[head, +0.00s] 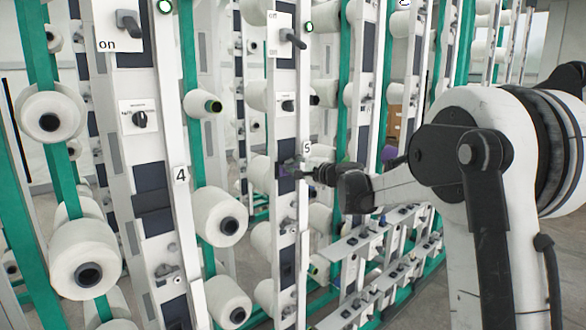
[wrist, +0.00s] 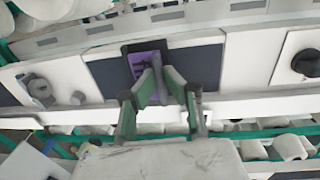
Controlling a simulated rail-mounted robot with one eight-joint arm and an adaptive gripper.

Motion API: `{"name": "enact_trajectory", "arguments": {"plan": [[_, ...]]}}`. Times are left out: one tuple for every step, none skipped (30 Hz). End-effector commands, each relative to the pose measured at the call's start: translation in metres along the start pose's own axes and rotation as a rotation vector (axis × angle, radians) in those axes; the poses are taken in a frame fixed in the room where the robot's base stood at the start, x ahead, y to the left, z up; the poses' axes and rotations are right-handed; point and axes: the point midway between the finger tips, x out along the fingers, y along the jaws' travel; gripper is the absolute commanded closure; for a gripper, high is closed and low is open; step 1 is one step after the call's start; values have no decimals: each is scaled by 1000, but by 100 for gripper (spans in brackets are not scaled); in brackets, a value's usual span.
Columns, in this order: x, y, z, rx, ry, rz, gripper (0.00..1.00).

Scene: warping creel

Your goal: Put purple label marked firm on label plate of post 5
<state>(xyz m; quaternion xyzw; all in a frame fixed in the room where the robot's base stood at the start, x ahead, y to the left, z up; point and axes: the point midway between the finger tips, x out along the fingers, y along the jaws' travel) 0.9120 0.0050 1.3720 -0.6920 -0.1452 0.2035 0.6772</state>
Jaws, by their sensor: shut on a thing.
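The purple label (wrist: 147,62) shows in the wrist view at my fingertips, against a dark framed plate on the post. Its wording is too small to read. The label plate (wrist: 128,48) appears as a dark frame around the purple area; I cannot tell whether the label is fully seated. In the head view, post 5 (head: 307,147) carries its number sign, and a small purple patch (head: 283,171) shows at the post's front. My gripper (wrist: 164,72) is shut on the label, its fingers reaching to the plate. It also shows in the head view (head: 299,173), at post 5 just below the number.
Post 4 (head: 181,176) stands to the left, with switches and white yarn bobbins (head: 219,216) beside it. A knob (wrist: 305,64) and a small lever (wrist: 40,90) sit on the post on either side of the plate. Low rails (head: 370,245) stand below my arm.

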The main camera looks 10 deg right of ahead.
Motion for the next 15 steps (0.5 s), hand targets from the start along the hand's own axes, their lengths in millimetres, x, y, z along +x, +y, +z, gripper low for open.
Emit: {"name": "enact_trajectory", "arguments": {"plan": [[1,0,0,0,0,-1,100],[2,0,0,0,0,-1,100],[3,0,0,0,0,-2,100],[3,0,0,0,0,-2,100],[4,0,0,0,0,-2,100],[5,0,0,0,0,-3,100],[5,0,0,0,0,-3,100],[5,0,0,0,0,-3,100],[5,0,0,0,0,-3,100],[5,0,0,0,0,-3,100],[5,0,0,0,0,-3,100],[5,0,0,0,0,-3,100],[5,0,0,0,0,-3,100],[5,0,0,0,0,-3,100],[5,0,0,0,0,-3,100]]}}
